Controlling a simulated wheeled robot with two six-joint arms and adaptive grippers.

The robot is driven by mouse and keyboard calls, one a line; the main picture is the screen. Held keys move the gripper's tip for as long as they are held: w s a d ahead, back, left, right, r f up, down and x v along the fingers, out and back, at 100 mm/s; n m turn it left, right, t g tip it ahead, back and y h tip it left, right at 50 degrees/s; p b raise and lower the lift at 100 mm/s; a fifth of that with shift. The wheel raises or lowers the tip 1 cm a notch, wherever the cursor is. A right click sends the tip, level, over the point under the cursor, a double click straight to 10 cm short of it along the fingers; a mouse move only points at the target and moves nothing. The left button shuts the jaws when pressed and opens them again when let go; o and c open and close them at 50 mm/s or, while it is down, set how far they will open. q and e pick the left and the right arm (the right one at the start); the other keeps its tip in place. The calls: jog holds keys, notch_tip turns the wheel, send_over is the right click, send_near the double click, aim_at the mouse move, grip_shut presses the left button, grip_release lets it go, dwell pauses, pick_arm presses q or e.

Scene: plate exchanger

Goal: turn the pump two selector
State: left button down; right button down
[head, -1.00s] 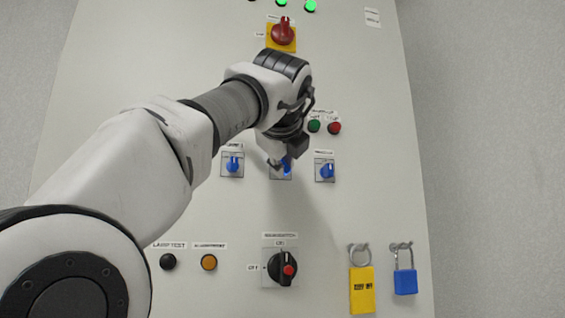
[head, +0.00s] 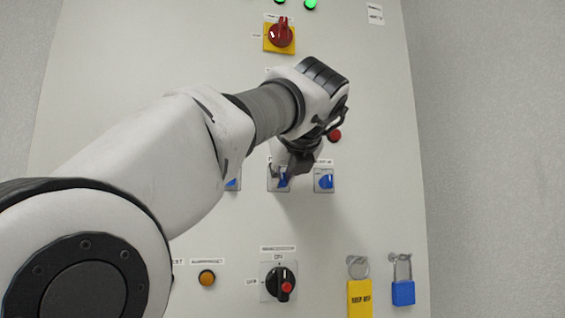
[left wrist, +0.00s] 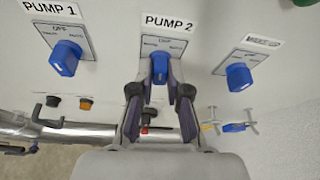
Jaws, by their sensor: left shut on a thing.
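The pump two selector is a blue knob (left wrist: 160,68) on a grey plate under the "PUMP 2" label in the left wrist view. My left gripper (left wrist: 159,86) has a finger on each side of this knob and is shut on it. In the head view the left gripper (head: 285,176) reaches the middle selector of the row from above and partly hides its blue knob (head: 282,181). The knob points roughly straight up toward its label in the left wrist view; its exact setting is hard to read. The right gripper is not in view.
The pump 1 selector (left wrist: 66,57) and a third blue selector (left wrist: 238,77) flank the held one. A red-and-yellow switch (head: 280,37) is above.

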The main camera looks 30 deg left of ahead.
pick_arm(q)
jog(key=shift+w+f+m+g+p, duration=0.15)
jog(key=shift+f+m+g+p, duration=0.15)
jog(key=shift+m+p, duration=0.15)
dwell(0.3)
